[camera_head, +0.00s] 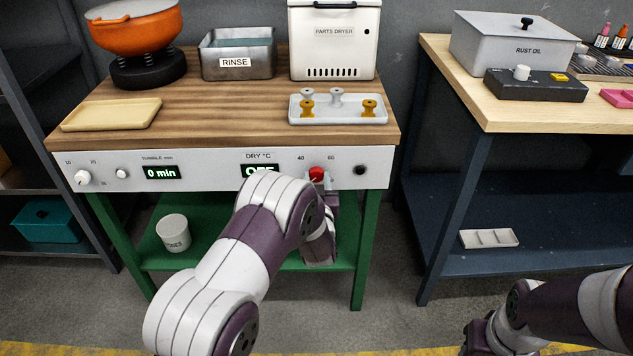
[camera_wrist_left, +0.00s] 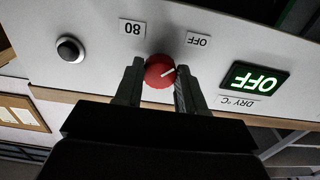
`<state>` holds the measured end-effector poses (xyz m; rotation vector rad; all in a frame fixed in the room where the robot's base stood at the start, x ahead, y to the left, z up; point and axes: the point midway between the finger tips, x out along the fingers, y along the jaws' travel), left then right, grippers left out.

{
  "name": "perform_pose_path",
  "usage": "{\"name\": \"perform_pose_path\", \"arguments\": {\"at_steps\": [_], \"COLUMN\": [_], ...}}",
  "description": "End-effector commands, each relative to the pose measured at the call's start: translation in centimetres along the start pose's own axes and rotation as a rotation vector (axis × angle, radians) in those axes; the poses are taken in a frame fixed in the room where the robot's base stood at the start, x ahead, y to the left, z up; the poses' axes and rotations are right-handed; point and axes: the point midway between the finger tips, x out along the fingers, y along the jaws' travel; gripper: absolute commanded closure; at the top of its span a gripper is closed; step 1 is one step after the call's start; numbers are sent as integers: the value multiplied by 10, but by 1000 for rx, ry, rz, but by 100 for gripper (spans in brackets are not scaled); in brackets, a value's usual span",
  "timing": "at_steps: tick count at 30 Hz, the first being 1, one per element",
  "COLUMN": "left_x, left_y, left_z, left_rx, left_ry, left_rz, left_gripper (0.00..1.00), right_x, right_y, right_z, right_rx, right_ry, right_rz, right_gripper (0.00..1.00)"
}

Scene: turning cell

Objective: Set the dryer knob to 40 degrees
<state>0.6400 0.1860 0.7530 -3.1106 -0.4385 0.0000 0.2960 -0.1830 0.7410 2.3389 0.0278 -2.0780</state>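The red dryer knob (camera_head: 317,174) is on the front panel under the worktop, below the 40 and 60 labels. In the left wrist view the knob (camera_wrist_left: 160,71) sits between the two fingers of my left gripper (camera_wrist_left: 160,82), with no clear gap on either side. Its white pointer line is tilted towards the OFF label (camera_wrist_left: 198,40); an 80 label (camera_wrist_left: 132,28) is on the other side. The dryer display (camera_wrist_left: 254,80) reads OFF. In the head view my left arm partly covers this display (camera_head: 259,170) and hides the fingers. My right gripper's fingers are out of view.
A black button (camera_head: 360,170) is right of the knob. At the panel's left are a tumble knob (camera_head: 83,177) and its display (camera_head: 161,172), reading 0 min. Above are a parts dryer (camera_head: 334,50) and a tray (camera_head: 339,114) with several small parts.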

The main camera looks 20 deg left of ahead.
Motion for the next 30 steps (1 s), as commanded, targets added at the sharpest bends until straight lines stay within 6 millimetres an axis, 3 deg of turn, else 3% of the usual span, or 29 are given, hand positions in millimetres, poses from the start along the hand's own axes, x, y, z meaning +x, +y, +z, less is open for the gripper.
{"name": "perform_pose_path", "arguments": {"at_steps": [13,30], "left_x": [0,0], "left_y": [0,-1], "left_z": [-1,-2], "left_rx": [109,624], "left_ry": [-1,-2], "left_rz": [0,1], "left_gripper": [91,91], "right_x": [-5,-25], "right_y": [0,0], "right_z": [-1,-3], "right_rx": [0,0], "right_ry": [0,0], "right_rz": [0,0], "right_gripper": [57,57]}}
